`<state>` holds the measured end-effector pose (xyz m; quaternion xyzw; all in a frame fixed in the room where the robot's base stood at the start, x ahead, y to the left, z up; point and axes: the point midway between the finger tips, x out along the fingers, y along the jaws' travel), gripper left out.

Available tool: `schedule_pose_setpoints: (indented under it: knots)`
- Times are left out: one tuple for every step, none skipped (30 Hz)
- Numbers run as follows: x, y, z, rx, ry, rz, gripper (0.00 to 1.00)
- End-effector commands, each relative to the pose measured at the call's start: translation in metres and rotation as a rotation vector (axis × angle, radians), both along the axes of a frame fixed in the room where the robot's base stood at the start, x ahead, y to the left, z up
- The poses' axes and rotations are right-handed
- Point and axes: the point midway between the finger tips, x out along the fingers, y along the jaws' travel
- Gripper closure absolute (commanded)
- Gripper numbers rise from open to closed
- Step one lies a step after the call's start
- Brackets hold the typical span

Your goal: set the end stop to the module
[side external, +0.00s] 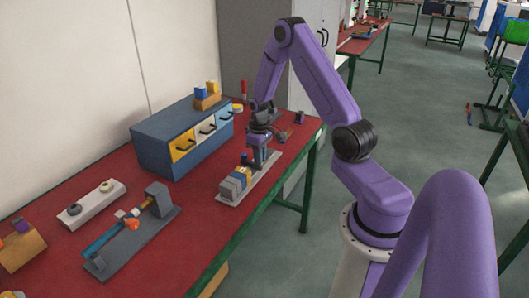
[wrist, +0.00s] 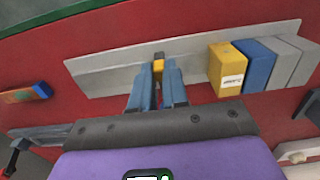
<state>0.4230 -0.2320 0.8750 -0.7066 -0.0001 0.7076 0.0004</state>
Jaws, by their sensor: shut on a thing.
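A row of block modules sits on a long grey rail plate (side external: 262,181). In the wrist view the row has a yellow block (wrist: 228,68), a blue block (wrist: 257,62) and grey blocks (wrist: 288,60) at the right part of the rail (wrist: 110,72). My gripper (side external: 258,162) points down over the rail, beyond the row. In the wrist view my gripper (wrist: 157,88) is shut on a small part with a yellow piece (wrist: 159,66), likely the end stop, left of the yellow block with a gap between. The fingers hide most of this part, and I cannot tell if it touches the rail.
A blue drawer cabinet (side external: 160,147) stands behind the rail, with small blocks on top. A grey fixture with a blue tool (side external: 105,240) and a white bar (side external: 90,205) lie to the left. The red table (side external: 190,205) is bare around the rail's near side.

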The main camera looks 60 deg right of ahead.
Motion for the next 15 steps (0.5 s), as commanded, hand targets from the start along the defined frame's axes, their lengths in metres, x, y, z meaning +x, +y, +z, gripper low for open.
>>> schedule_pose_setpoints:
  knots:
    - [0.0008,0.0068,0.0006,-0.001,-0.002,0.004,1.00]
    - [0.0008,0.0089,0.0007,-0.001,-0.003,0.003,1.00]
    - [0.0007,0.0103,0.0008,-0.001,-0.003,0.002,1.00]
    - [0.0007,0.0107,0.0008,-0.001,-0.003,0.001,1.00]
    - [0.0007,0.0107,0.0008,-0.001,-0.003,0.001,1.00]
    - [0.0007,0.0105,0.0008,-0.002,-0.004,0.001,1.00]
    - [0.0007,0.0104,0.0008,-0.002,-0.004,0.001,1.00]
    - [0.0007,0.0103,0.0008,-0.002,-0.004,0.001,1.00]
    - [0.0007,0.0102,0.0008,-0.002,-0.004,0.001,1.00]
    - [0.0007,0.0101,0.0008,-0.002,-0.004,0.001,1.00]
    - [0.0007,0.0101,0.0008,-0.002,-0.004,0.001,1.00]
    - [0.0008,0.0100,0.0008,-0.002,-0.004,0.000,0.73]
    - [0.0007,0.0100,0.0008,-0.002,-0.004,0.000,0.63]
    - [0.0007,0.0099,0.0008,-0.002,-0.004,0.000,0.60]
    - [0.0006,0.0099,0.0007,-0.002,-0.003,0.000,0.60]
